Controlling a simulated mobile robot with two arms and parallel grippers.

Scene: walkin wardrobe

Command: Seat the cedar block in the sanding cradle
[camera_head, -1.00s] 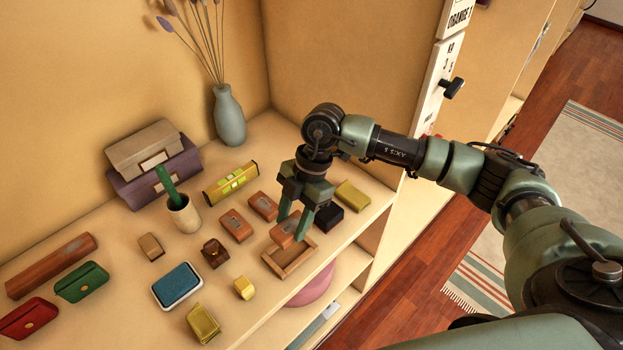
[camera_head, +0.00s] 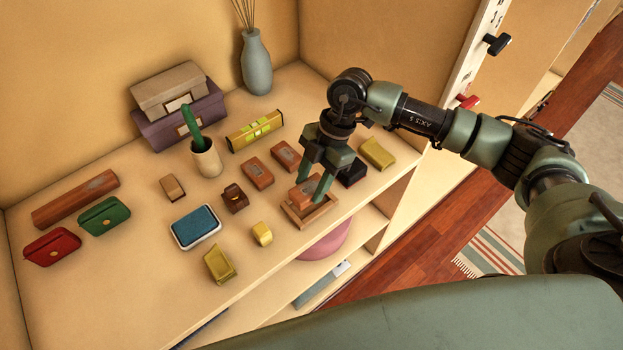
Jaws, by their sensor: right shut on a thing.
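My right gripper (camera_head: 309,193) is shut on a reddish-brown block, the cedar block (camera_head: 303,192), and points down over the shelf top. The block is at the sanding cradle, a small open wooden frame (camera_head: 318,217) near the shelf's front edge. The block overlaps the cradle's opening in the picture; I cannot tell whether it rests inside or hangs just above. The fingers hide part of the block and of the cradle's far side. My left gripper is not in view.
Two similar brown blocks (camera_head: 258,173) (camera_head: 286,156) lie behind the cradle. A black block (camera_head: 351,173) and a yellow-green block (camera_head: 377,153) lie to its right. A yellow piece (camera_head: 262,234) and a blue-topped pad (camera_head: 196,227) lie to its left. A vase (camera_head: 256,65) stands behind.

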